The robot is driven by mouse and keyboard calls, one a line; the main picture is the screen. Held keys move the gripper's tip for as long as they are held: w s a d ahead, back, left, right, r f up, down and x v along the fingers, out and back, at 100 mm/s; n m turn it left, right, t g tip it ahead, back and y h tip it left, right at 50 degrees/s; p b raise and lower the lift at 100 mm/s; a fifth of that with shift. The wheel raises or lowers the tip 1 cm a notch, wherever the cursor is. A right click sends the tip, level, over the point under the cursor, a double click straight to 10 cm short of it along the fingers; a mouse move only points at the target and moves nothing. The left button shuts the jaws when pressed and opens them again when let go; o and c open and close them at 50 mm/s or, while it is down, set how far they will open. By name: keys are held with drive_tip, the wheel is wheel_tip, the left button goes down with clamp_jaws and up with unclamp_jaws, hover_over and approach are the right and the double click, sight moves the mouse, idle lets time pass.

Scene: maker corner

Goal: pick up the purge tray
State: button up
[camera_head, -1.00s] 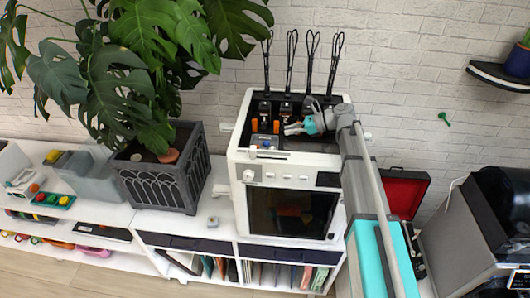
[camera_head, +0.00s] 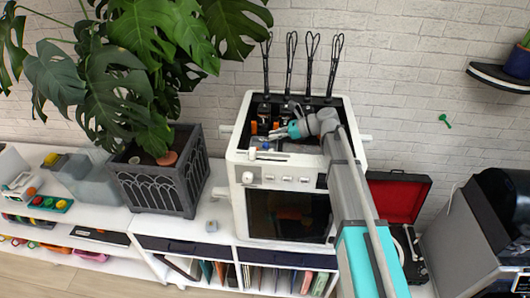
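A white box-shaped machine (camera_head: 290,172) stands on the white shelf unit, with a dark recessed top that holds several small parts. Orange pieces (camera_head: 254,127) sit at the left of this recess. A small blue-grey piece (camera_head: 262,143) lies near its front left rim. I cannot tell for sure which of these parts is the purge tray. My gripper (camera_head: 279,133) reaches in from the right over the recess, its tips just right of the orange and blue-grey pieces. It is too small here to tell whether its fingers are open or touch anything.
Several tall black wire loops (camera_head: 289,62) rise from the machine's back edge. A plant in a dark pot (camera_head: 160,180) stands close on the left. A red-lined open case (camera_head: 398,197) and a grey box (camera_head: 450,240) are on the right.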

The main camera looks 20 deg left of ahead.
drive_tip(key=shift+b+x, duration=0.4)
drive_tip(key=shift+x, duration=1.15)
drive_tip(key=shift+r, duration=0.1)
clamp_jaws()
drive_tip(key=shift+r, duration=0.15)
wheel_tip(320, 180, up, 10)
drive_tip(key=p, duration=1)
